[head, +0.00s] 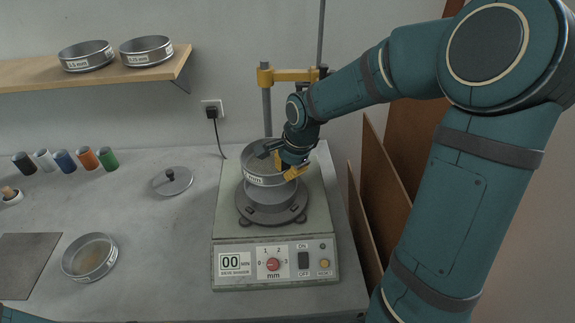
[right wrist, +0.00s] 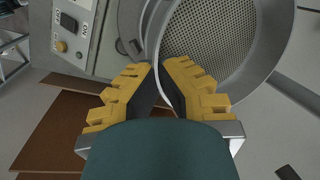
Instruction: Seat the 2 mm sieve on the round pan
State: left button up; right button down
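The sieve (head: 258,169), a grey metal ring with a white label, is over the shaker plate; only "mm" of the label is readable. Its mesh (right wrist: 215,40) shows in the right wrist view. The round pan (head: 270,199) is under it on the shaker (head: 230,220). The sieve looks slightly left of the pan's middle; I cannot tell whether they touch. My right gripper (head: 283,169) is at the sieve's right side, its yellow fingers (right wrist: 165,65) closed in on the rim wall, one on each side. My left gripper is out of view.
Two labelled sieves stand on the wooden shelf (head: 120,76). A lid (head: 172,181), a dish with tan material (head: 90,258), a grey mat (head: 28,266) and several coloured jars lie left. The shaker's post (head: 267,110) and yellow clamp stand behind. Brown boards (head: 385,185) lean right.

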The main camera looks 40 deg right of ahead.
jog(key=shift+f+b, duration=0.7)
jog(key=shift+f, duration=0.35)
jog(key=shift+f+b, duration=1.25)
jog(key=shift+f, duration=0.35)
jog(key=shift+f+b, duration=0.55)
jog(key=c, duration=1.1)
grip_release()
jog(key=shift+o, duration=0.2)
